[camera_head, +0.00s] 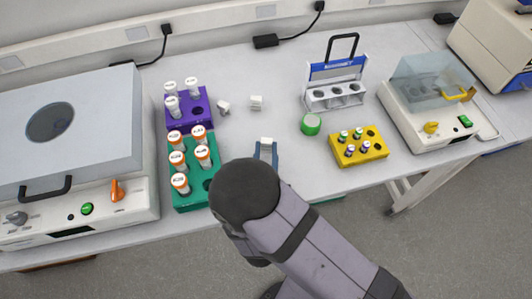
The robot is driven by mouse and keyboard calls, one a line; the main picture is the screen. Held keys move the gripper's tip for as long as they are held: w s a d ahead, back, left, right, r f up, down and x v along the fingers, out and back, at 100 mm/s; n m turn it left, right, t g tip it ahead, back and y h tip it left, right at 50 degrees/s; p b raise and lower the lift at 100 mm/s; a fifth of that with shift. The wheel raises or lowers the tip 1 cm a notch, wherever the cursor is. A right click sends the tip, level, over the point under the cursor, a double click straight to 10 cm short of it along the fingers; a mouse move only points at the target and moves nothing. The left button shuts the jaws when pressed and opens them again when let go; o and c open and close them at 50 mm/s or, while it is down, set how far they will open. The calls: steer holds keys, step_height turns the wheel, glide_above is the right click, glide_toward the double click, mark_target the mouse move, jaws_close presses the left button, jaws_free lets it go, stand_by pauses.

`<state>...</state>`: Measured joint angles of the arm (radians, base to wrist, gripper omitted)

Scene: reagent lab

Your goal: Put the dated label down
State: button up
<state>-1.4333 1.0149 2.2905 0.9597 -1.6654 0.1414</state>
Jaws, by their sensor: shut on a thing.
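My gripper (265,152) reaches over the front part of the bench, its blue-grey fingers pointing away from me. It is shut on a small white piece (267,141), which looks like a label; no date is readable on it. Two similar small white pieces stand on the bench farther back, a left one (223,107) and a right one (256,102). My dark wrist hides part of the bench behind it. I cannot tell whether the held piece touches the bench.
A green rack (187,199) with orange-capped tubes and a purple rack (205,115) stand to the left. A green round item (311,124), a yellow rack (343,153) and a blue-white holder (312,93) stand to the right. Bare bench lies around the white pieces.

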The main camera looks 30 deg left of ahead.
steer(key=shift+f, duration=0.6)
steer(key=shift+f, duration=0.2)
steer(key=o, duration=1.1)
steer(key=shift+r, duration=0.1)
steer(key=shift+r, duration=0.15)
steer(key=b+v, duration=0.2)
steer(key=v, duration=0.3)
steer(key=shift+s+d, duration=0.1)
steer(key=shift+s, duration=0.2)
steer(key=shift+b+v, duration=0.35)
steer(key=shift+v, duration=0.6)
steer(key=shift+o, duration=0.5)
steer(key=shift+d, duration=0.1)
